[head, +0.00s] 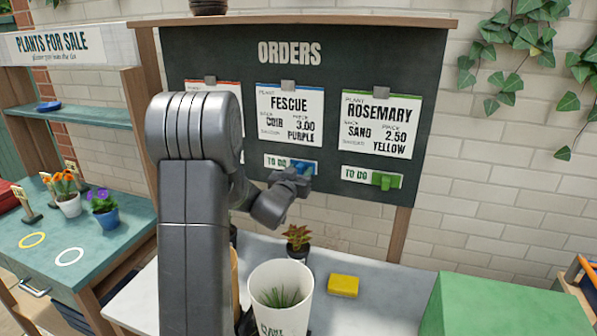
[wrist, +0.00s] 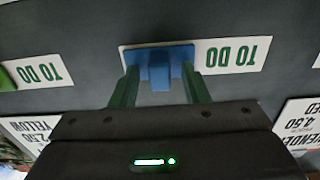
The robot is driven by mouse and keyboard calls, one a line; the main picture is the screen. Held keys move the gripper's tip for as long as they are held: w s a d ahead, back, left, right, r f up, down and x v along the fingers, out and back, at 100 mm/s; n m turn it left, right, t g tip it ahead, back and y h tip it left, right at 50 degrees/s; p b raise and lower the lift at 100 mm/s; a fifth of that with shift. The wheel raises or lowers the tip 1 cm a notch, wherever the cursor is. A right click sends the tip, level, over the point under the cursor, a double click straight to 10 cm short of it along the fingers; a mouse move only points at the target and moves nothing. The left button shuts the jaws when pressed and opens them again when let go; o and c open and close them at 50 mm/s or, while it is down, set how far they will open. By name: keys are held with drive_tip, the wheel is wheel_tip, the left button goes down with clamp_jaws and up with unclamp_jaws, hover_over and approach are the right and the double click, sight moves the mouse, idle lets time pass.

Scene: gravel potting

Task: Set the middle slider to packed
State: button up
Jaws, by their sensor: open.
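The orders board (head: 420,195) carries the middle card (head: 290,112), headed FESCUE. Below it is the middle slider with its blue knob (head: 303,168), at the right end of its strip, and TO DO shows beside it. The blue knob (wrist: 159,66) is also at the centre of the wrist view, where the lettering is upside down. My gripper (wrist: 160,80) is open, with one green finger on each side of the knob's raised middle part. I cannot tell whether the fingers touch it. In the head view my gripper (head: 288,185) is at the slider, partly hiding it.
The right slider's green knob (head: 385,181) also sits beside TO DO. My arm hides most of the left card (head: 222,92) and its slider. Below are a white pot (head: 281,295), a yellow block (head: 343,286), a small plant (head: 298,240) and a green box (head: 490,305).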

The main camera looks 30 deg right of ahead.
drive_tip(key=shift+c, duration=0.4)
clamp_jaws()
drive_tip(key=w+a, duration=0.1)
drive_tip(key=w, duration=0.1)
drive_tip(key=w+a, duration=0.2)
drive_tip(key=w+a+p, duration=0.1)
drive_tip(key=w+a, duration=0.1)
drive_tip(key=w, duration=0.1)
drive_tip(key=shift+a, duration=0.25)
drive_tip(key=shift+s, duration=0.1)
drive_tip(key=shift+c, duration=1)
unclamp_jaws()
drive_tip(key=shift+o, duration=1.4)
drive_tip(key=shift+a, duration=0.15)
